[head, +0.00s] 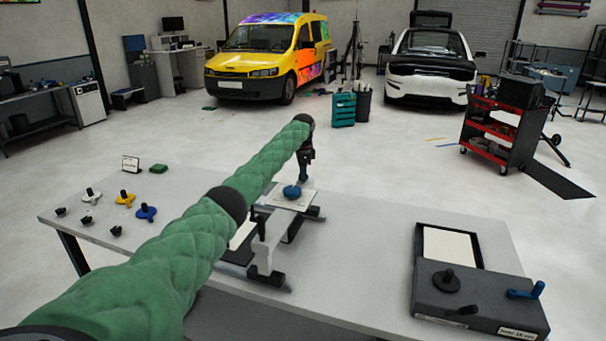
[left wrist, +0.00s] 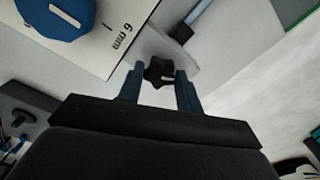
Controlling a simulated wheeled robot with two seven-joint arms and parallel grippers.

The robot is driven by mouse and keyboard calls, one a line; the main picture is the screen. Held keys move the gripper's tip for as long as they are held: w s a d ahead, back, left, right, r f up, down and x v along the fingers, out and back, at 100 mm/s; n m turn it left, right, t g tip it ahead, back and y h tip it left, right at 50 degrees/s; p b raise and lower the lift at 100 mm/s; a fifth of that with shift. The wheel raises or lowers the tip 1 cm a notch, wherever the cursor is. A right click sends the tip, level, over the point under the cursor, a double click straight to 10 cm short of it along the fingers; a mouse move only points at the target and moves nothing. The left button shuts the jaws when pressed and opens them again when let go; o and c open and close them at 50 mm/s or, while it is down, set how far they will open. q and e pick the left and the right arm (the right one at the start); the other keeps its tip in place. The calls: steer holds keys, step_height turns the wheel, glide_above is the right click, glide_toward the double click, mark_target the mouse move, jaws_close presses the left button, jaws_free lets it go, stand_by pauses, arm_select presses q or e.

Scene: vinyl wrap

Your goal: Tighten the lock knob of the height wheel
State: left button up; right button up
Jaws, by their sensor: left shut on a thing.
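The black star-shaped lock knob (left wrist: 158,73) sits between the two blue fingers of my left gripper (left wrist: 160,78) in the left wrist view, and the gripper is shut on it. A small light mark shows on the knob. The blue height wheel (left wrist: 55,15) is at the top left of that view, on a white plate (left wrist: 118,18) marked "6 mm". In the head view the blue wheel (head: 292,192) sits on top of the stand (head: 266,252), and my left gripper (head: 303,181) points down just behind it. The knob is hidden there. My right gripper is not in view.
The grey table (head: 350,235) carries several knobs (head: 124,199) at left. A dark box (head: 475,300) with a black knob and a blue crank stands at the right, beside a dark tray (head: 421,262). The table between stand and box is clear.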

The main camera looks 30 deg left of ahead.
arm_select(q)
steer(key=m, duration=0.2)
steer(key=shift+r+m, duration=0.1)
steer(key=shift+m, duration=0.3)
steer(key=shift+w+m, duration=0.1)
steer(key=shift+m, duration=1)
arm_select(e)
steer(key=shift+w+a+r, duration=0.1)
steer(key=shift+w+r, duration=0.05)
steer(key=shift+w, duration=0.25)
arm_select(q)
steer(key=o, duration=1)
steer(key=shift+d, duration=0.1)
steer(key=shift+r+b, duration=0.35)
steer(key=shift+b, duration=0.15)
step_height(320, 180, up, 5)
steer(key=shift+r+b, duration=0.2)
steer(key=shift+b, duration=0.95)
steer(key=shift+r, duration=0.8)
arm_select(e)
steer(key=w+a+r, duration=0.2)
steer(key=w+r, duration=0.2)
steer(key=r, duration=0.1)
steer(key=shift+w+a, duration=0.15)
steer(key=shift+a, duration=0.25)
